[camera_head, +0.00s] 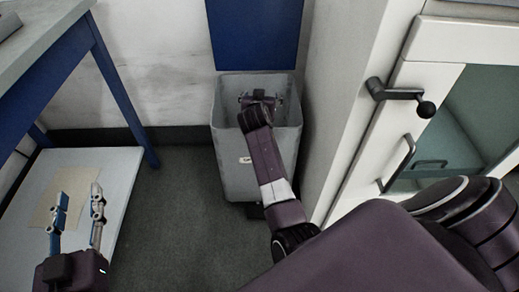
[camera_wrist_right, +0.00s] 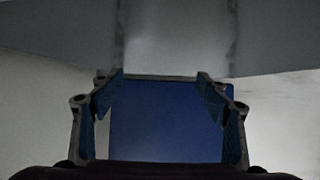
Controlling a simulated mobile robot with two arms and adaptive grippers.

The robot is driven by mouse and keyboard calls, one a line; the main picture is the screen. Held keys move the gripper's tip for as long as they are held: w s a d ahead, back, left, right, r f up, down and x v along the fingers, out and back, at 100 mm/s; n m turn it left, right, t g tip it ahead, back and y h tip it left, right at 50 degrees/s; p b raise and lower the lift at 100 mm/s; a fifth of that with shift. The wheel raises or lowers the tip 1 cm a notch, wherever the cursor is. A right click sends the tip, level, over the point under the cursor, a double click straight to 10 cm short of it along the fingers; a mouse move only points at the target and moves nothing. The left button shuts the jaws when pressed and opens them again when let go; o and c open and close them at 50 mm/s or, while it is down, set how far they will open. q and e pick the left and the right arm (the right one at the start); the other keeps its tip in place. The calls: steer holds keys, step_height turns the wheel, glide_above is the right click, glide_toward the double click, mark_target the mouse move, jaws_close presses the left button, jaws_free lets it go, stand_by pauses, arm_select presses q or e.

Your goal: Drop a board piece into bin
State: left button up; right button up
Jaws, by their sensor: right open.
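The grey bin (camera_head: 230,180) stands on the floor at the centre of the head view, its top open and a blue panel (camera_head: 254,35) upright behind it. My right arm reaches over the front rim, and my right gripper (camera_head: 260,98) is at the bin's mouth. In the right wrist view its fingers (camera_wrist_right: 160,92) are open and apart, with nothing held between them. The blue panel (camera_wrist_right: 165,130) shows behind them, and grey bin walls (camera_wrist_right: 60,35) fill the top. My left gripper (camera_head: 78,205) is open and empty at lower left. I see no clear board piece; the bin's bottom is hidden.
A low pale shelf (camera_head: 118,175) under the blue-legged table (camera_head: 50,40) carries a flat tan sheet (camera_head: 45,210), partly behind my left gripper. A white cabinet with a black handle (camera_head: 400,94) stands close to the bin's right. Dark floor left of the bin is clear.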

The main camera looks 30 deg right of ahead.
step_height(320, 180, up, 10)
stand_by(0.5)
